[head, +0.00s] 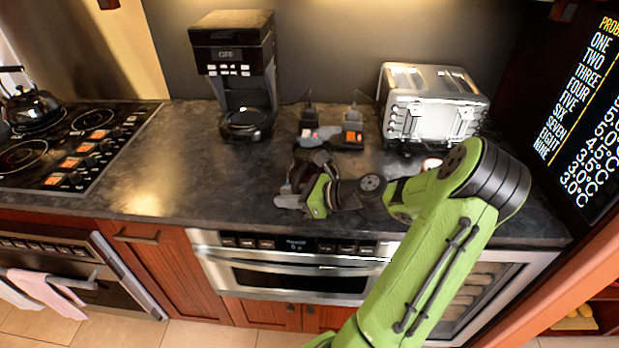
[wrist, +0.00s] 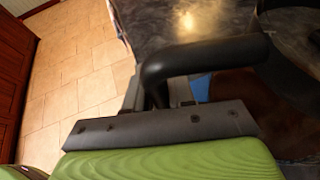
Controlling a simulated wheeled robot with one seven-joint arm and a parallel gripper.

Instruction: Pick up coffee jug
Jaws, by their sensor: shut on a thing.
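The coffee jug's black handle (wrist: 205,58) crosses the wrist view, with a dark brown body at its right. My gripper (wrist: 178,92) is shut on this handle. In the head view my gripper (head: 290,198) is above the counter, right of the coffee maker (head: 235,50). A dark shape beside it seems to be the jug, mostly hidden by my gripper. Whether the jug touches the counter cannot be told.
A silver toaster (head: 432,105) stands at the back right of the dark counter (head: 190,185). Plugs and sockets (head: 335,130) lie between it and the coffee maker. A stove with a kettle (head: 30,105) is at the left. The counter's left front is clear.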

